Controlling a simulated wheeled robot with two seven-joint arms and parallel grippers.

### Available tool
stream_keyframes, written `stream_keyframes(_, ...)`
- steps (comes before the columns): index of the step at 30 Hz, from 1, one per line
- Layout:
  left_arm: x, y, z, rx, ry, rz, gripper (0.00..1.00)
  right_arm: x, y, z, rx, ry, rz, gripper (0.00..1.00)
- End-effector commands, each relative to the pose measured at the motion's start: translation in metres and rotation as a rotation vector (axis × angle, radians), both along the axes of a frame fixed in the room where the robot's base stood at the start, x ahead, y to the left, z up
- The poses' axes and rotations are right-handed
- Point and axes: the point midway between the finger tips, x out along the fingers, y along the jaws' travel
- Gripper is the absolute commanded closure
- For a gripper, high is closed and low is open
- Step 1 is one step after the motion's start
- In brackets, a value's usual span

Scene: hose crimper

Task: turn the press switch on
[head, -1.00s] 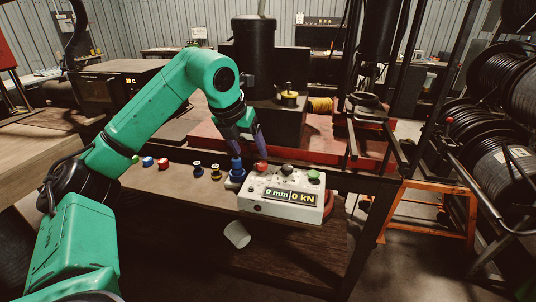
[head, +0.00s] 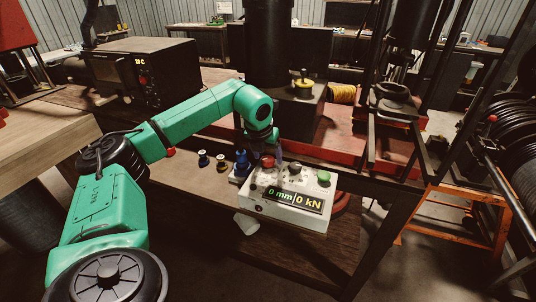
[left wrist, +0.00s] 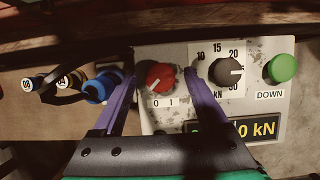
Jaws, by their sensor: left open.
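The red press switch (left wrist: 160,78) is a round knob on the white control box (head: 290,212). Its white mark points down and left, toward the "0" of the "0 I" label. It also shows in the head view (head: 268,161). My left gripper (left wrist: 161,76) is open, with one purple finger on each side of the red knob. I cannot tell whether the fingers touch it. In the head view, my left gripper (head: 262,151) comes down over the knob and partly hides it. My right gripper is not in view.
A black dial (left wrist: 227,72) and a green DOWN button (left wrist: 281,68) sit right of the switch. A blue fitting (left wrist: 101,88) stands close to the left finger. The display (head: 295,199) reads 0 mm and 0 kN.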

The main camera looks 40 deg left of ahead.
Motion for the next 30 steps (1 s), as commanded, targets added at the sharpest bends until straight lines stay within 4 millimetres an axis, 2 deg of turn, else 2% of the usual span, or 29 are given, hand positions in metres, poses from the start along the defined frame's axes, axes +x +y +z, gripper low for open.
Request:
stream_keyframes(9, 0.003, 0.0, -0.007, 0.0, -0.001, -0.001, 0.24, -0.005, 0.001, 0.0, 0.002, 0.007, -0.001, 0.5)
stream_keyframes(11, 0.003, 0.0, -0.006, 0.0, -0.001, -0.001, 0.47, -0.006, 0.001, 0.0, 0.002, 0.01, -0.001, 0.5)
stream_keyframes(15, 0.003, 0.0, -0.006, 0.0, -0.001, -0.001, 1.0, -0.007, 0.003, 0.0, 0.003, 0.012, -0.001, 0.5)
stream_keyframes(23, 0.002, 0.001, -0.006, -0.001, -0.001, -0.013, 1.0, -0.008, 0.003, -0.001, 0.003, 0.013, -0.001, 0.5)
stream_keyframes(30, 0.002, 0.002, -0.006, 0.0, 0.0, -0.096, 1.0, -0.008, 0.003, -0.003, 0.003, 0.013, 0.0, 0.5)
